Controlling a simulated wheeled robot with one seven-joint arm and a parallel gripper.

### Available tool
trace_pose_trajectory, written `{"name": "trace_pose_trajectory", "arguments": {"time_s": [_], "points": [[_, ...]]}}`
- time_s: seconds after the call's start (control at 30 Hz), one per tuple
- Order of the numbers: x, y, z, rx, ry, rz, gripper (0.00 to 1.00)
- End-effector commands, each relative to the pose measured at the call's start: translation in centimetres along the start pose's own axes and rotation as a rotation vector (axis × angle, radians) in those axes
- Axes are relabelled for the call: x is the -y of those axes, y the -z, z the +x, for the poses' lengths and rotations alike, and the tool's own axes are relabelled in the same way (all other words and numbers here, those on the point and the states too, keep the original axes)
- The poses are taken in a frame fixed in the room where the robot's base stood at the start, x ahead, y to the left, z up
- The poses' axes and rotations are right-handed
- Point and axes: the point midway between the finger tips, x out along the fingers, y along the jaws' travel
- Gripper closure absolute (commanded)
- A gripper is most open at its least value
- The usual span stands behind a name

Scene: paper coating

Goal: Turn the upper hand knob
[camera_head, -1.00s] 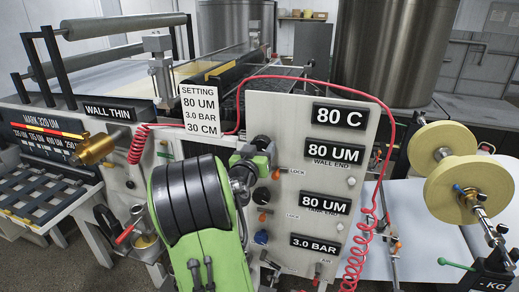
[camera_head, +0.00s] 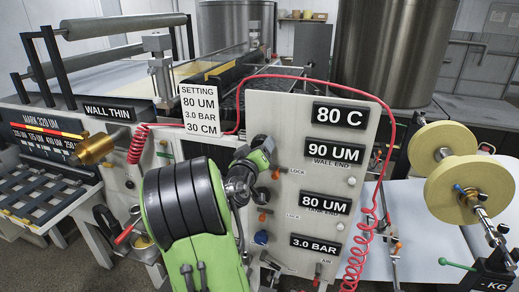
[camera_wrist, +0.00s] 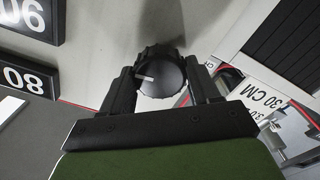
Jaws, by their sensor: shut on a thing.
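The upper hand knob (camera_wrist: 160,72) is black and ribbed, with a white pointer mark, and shows in the wrist view. My gripper (camera_wrist: 162,84) has one finger on each side of it and is shut on it. In the head view my gripper (camera_head: 262,150) is at the upper left of the grey control panel (camera_head: 285,110) and hides the knob. The display beside it, labelled WALL END, reads 90 UM (camera_head: 334,150).
Other displays read 80 C (camera_head: 340,116), 80 UM (camera_head: 325,201) and 3.0 BAR (camera_head: 316,244). A blue knob (camera_head: 261,238) sits lower on the panel. A setting sign (camera_head: 200,108) lists 80 UM, 3.0 BAR and 30 CM. A red coiled hose (camera_head: 355,262) hangs at the panel's right.

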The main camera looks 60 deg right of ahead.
Motion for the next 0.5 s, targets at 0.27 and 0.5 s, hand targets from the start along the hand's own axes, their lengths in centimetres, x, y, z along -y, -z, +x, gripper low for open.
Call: {"name": "trace_pose_trajectory", "arguments": {"time_s": [0.27, 0.5], "points": [[0.08, 0.0, -0.02, 0.0, 0.002, -0.146, 0.7], [0.07, 0.0, -0.02, 0.0, 0.002, -0.201, 0.7]]}}
